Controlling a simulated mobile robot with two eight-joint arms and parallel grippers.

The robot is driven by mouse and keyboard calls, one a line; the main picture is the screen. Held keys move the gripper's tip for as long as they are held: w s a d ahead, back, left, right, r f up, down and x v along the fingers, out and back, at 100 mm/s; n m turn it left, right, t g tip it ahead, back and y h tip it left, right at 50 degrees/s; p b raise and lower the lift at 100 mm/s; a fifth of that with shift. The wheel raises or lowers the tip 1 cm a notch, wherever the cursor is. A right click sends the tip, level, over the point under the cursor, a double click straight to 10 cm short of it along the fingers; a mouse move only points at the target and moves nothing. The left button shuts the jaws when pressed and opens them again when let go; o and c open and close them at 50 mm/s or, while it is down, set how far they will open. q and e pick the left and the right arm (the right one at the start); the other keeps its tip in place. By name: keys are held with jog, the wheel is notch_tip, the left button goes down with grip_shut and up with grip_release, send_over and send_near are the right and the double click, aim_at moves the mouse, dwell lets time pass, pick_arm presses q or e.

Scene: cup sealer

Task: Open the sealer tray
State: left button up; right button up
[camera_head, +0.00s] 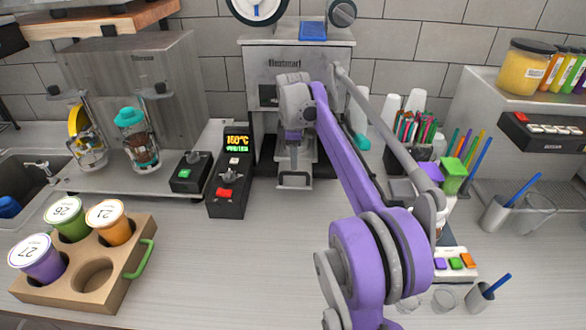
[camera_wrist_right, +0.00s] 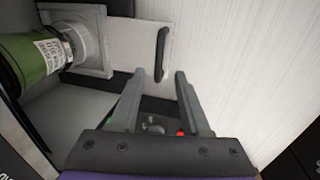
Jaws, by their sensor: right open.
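The cup sealer (camera_head: 295,68) is a grey machine at the back middle of the counter. Its tray (camera_head: 294,180) shows low at its front. In the right wrist view the tray (camera_wrist_right: 137,42) is a pale plate with a dark bar handle (camera_wrist_right: 161,54). My right gripper (camera_head: 293,158) is in front of the sealer, above the tray's front. In the right wrist view the right gripper (camera_wrist_right: 158,77) is open, its fingertips just short of the handle, with nothing between them. A green cylinder with a white label (camera_wrist_right: 38,58) stands at the tray. My left gripper is not in view.
A control box with a lit display (camera_head: 233,172) stands close left of the sealer. A wooden holder (camera_head: 125,275) with three lidded cups is at the front left. Cups, straws and pens (camera_head: 415,135) crowd the right.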

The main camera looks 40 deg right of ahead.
aim_at(294, 173)
jog(key=f, duration=0.3)
jog(key=w+f, duration=0.1)
jog(key=f, duration=0.1)
jog(key=shift+d+f, duration=0.3)
jog(key=shift+d, duration=0.1)
grip_shut()
dwell(1.0)
